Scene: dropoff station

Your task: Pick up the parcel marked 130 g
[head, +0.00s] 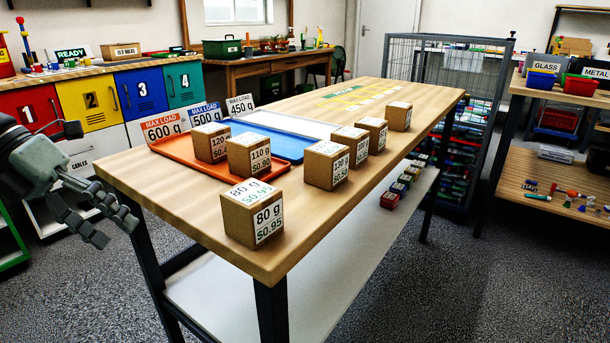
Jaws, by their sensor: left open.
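Several brown cardboard parcels with white labels stand on the wooden table (330,225). The parcel whose side label seems to read 130 g (318,163) stands near the table's right edge, right of the 110 g parcel (242,158); its print is slanted and small. The 80 g parcel (236,219) stands at the near corner. The 120 g parcel (203,145) is on the orange tray. My left gripper (88,182) is open and empty, off the table's left edge, well apart from the parcels. My right gripper is not in view.
Further parcels (349,144) stand along the right edge. A wire cage (473,100) stands behind. The table's near middle is bare.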

